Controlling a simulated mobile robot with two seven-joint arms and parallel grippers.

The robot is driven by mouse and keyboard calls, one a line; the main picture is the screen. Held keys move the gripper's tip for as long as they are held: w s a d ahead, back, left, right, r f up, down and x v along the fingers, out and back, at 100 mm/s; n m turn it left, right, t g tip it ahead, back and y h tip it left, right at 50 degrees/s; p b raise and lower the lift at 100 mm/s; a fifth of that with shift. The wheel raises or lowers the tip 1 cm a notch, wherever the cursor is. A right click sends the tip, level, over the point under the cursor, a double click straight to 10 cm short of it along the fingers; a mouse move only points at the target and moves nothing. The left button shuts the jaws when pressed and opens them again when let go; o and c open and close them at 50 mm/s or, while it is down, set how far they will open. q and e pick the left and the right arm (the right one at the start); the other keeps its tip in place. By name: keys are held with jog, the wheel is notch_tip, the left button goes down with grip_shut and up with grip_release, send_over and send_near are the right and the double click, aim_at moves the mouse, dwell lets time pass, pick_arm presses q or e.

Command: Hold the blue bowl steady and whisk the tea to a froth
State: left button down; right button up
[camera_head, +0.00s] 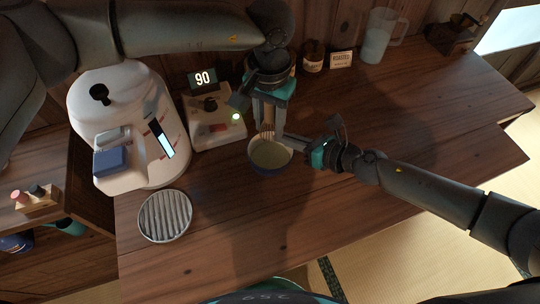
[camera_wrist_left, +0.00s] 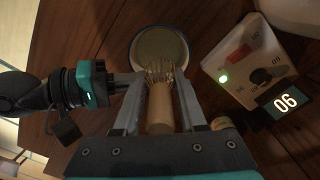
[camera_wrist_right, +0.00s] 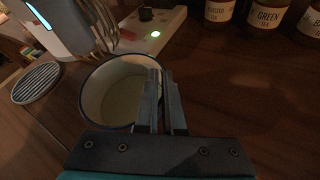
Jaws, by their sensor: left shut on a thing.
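The blue bowl (camera_head: 271,172) stands on the wooden table and holds pale greenish tea; it also shows in the right wrist view (camera_wrist_right: 90,103). My left gripper (camera_head: 268,124) is above the bowl, shut on the handle of the bamboo whisk (camera_wrist_left: 160,120). The whisk points down with its tines at the bowl; whether they touch the tea is hard to tell. My right gripper (camera_wrist_right: 160,78) comes in from the right, its nearly closed fingers pinching the bowl's near-right rim. The fingers hide part of that rim.
A white machine (camera_head: 112,110) and a control box reading 90 (camera_head: 217,130) stand left of the bowl. A round slatted tray (camera_head: 165,216) lies at the front left. Jars (camera_head: 313,58) and a pitcher (camera_head: 379,36) stand at the back. The table's right side is clear.

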jog(key=o, duration=0.5)
jog(key=shift+s+f, duration=0.15)
jog(key=shift+f, duration=0.2)
jog(key=shift+c, duration=0.2)
jog(key=shift+o, duration=0.2)
jog(key=shift+r, duration=0.1)
jog(key=shift+r, duration=0.1)
jog(key=shift+d, duration=0.1)
jog(key=v, duration=1.1)
jog(key=shift+s+d, duration=0.25)
jog(key=shift+d, duration=0.05)
jog(key=shift+r, duration=0.15)
